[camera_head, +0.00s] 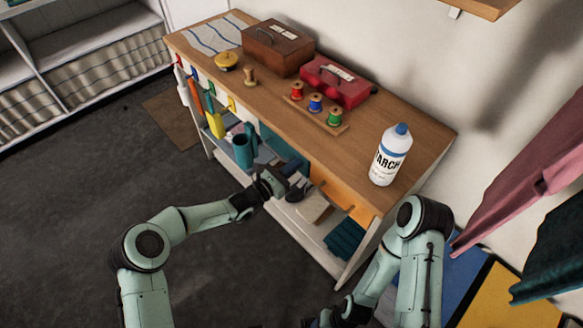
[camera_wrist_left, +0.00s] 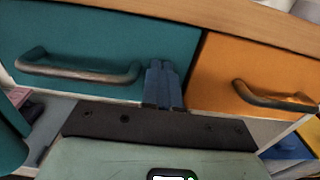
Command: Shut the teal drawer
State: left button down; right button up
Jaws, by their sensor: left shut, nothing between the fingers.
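The teal drawer (camera_head: 284,150) is in the front of the wooden workbench, left of the orange drawer. In the left wrist view its teal front (camera_wrist_left: 95,35) fills the upper left, with a metal bar handle (camera_wrist_left: 80,68). It looks nearly level with the orange front; I cannot tell whether a small gap is left. My left gripper (camera_head: 276,182) is in front of the drawer. Its closed, empty fingertips (camera_wrist_left: 162,82) are at the front's lower right, right of the handle; contact is unclear. My right arm's end is low in the head view, its fingers not clear.
The orange drawer (camera_head: 343,193) is right of the teal one. The bench top holds a starch bottle (camera_head: 391,155), thread spools, a red box (camera_head: 335,82) and a brown box (camera_head: 277,47). A lower shelf with a teal can (camera_head: 242,152) is underneath. Floor at left is clear.

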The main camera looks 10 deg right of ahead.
pick_arm(q)
jog(key=shift+d+r, duration=0.1)
jog(key=shift+r, duration=0.2)
jog(key=v, duration=1.3)
jog(key=shift+a+f, duration=0.25)
jog(key=shift+f, duration=0.05)
jog(key=shift+s, duration=0.15)
